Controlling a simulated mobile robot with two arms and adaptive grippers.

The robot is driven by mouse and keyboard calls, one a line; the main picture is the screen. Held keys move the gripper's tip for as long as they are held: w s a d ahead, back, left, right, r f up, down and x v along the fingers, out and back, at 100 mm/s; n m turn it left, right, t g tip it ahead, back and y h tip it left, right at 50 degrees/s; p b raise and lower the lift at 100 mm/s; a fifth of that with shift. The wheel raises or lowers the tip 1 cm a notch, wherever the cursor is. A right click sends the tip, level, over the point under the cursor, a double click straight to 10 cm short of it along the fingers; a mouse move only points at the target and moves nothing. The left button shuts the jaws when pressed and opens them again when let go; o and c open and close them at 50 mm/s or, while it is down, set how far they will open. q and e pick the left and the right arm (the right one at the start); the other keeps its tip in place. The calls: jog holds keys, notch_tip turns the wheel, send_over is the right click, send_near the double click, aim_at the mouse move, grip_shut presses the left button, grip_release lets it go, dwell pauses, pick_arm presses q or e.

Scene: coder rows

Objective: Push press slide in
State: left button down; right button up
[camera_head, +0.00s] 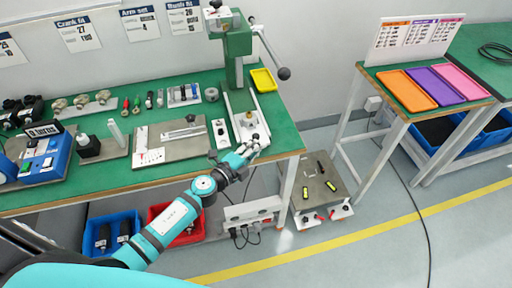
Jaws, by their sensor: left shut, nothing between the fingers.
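The green bench press (236,62) stands at the back of the green workbench, with its black-knobbed lever pointing right and down. Its pale slide (240,104) extends from the press base toward the bench's front edge. A small metal part sits near the slide's front end. My left gripper (254,143) is shut and empty, at the front end of the slide close to the bench's front edge. I cannot tell whether the fingertips touch the slide. My right gripper is not in view.
A yellow tray (263,80) lies right of the press. A metal plate with small tools (185,140) lies left of my gripper. A blue device (45,158) stands far left. Red (163,214) and blue bins sit below. A side table holds orange (406,91), purple and pink trays.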

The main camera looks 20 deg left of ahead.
aim_at(244, 114)
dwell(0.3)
pick_arm(q)
jog(key=w+a+b, duration=0.1)
jog(key=w+a, duration=0.1)
jog(key=w, duration=0.2)
jog(key=w+a+b, duration=0.1)
jog(key=w+a, duration=0.2)
jog(key=w, duration=0.1)
jog(key=w+a+b, duration=0.2)
jog(key=w+a, duration=0.1)
jog(key=w, duration=0.1)
jog(key=shift+f, duration=0.15)
jog(key=shift+w+a, duration=0.15)
jog(key=shift+r, duration=0.3)
